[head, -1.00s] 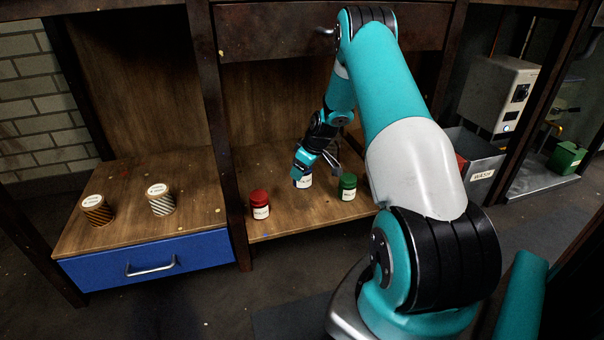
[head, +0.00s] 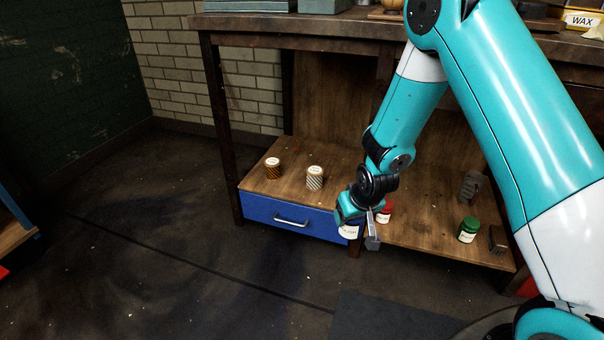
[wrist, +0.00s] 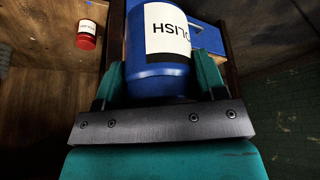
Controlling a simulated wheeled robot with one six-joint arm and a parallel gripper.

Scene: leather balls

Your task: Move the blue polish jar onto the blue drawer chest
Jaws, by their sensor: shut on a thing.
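The blue polish jar (wrist: 157,75) is between the fingers of my gripper (wrist: 160,88) in the wrist view, its white label facing the camera. In the head view my gripper (head: 354,222) is shut on it, and the jar (head: 348,232) shows mostly by its label, in front of the right end of the blue drawer chest. The blue drawer chest (head: 262,207) has a wooden top, a blue front and a metal handle. Two striped thread spools stand on its top, a brown one (head: 273,170) and a grey one (head: 315,178).
A red jar (head: 386,213), partly hidden behind my gripper, and a green jar (head: 468,230) stand on the lower wooden shelf (head: 425,232). The right part of the chest top is free of spools. A bench post stands between chest and shelf.

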